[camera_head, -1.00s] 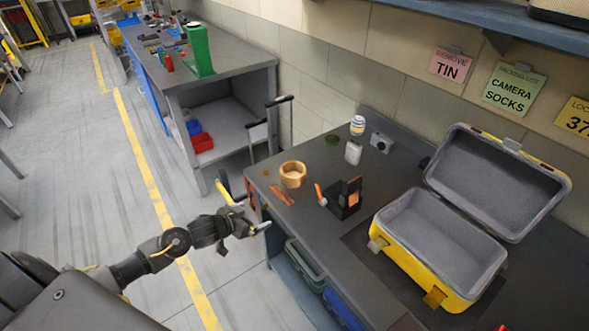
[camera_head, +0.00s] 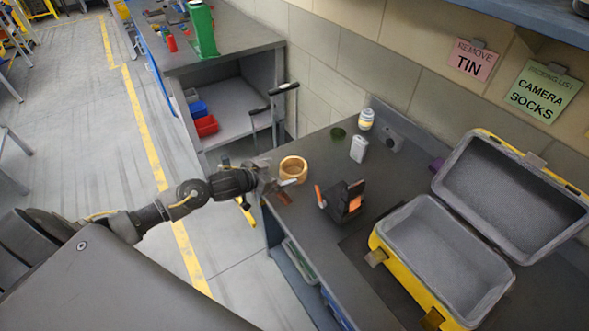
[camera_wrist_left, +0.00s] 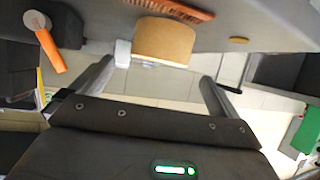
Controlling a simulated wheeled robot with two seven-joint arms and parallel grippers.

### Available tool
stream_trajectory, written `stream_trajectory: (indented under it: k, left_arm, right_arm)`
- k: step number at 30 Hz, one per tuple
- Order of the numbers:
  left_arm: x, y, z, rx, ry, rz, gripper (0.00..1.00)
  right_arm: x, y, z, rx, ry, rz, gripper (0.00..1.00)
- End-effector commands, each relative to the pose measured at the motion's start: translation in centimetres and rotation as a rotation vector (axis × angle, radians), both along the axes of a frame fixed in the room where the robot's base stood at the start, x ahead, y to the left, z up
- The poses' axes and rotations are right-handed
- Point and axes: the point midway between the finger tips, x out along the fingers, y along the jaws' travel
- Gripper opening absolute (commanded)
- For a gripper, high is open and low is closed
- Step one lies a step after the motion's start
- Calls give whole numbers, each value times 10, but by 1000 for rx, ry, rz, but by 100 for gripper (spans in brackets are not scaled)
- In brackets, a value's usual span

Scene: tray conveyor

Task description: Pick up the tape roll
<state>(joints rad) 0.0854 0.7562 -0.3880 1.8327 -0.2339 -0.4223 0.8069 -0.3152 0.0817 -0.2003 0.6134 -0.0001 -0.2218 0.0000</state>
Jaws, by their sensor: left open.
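The tape roll (camera_head: 293,168), a tan ring, rests on the grey workbench (camera_head: 310,220) close to its left edge. It also shows in the left wrist view (camera_wrist_left: 165,42), just beyond the fingers and between their lines. My left gripper (camera_head: 277,178) is open and empty at the left side of the roll, with a pale fingertip overlapping the roll's lower edge in the head view. I cannot tell whether that fingertip touches it. In the left wrist view the spread fingers (camera_wrist_left: 163,76) show with nothing held between them. My right gripper is out of view.
A reddish-brown comb-like item (camera_wrist_left: 172,9) lies beside the roll. A black holder with orange parts (camera_head: 349,203) stands to the right. A white box (camera_head: 359,149), a striped can (camera_head: 366,119) and a grey camera (camera_head: 391,139) stand behind. An open yellow case (camera_head: 400,270) is at right.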

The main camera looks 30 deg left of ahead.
Motion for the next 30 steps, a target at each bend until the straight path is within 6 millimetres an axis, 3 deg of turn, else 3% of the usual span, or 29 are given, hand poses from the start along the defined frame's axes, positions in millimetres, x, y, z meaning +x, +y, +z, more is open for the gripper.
stream_trajectory:
  k: [4, 12, 21, 30]
  left_arm:
    - [17, -5, -7, 0, 0, 2, 100]
    - [26, -10, -11, 0, 0, -3, 100]
    - [61, -23, -25, 0, 0, -2, 100]
    - [67, -25, -30, 2, 0, -4, 100]
  right_arm:
    - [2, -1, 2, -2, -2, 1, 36]
    - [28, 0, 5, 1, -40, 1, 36]
    - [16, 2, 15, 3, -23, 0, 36]
    - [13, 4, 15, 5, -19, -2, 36]
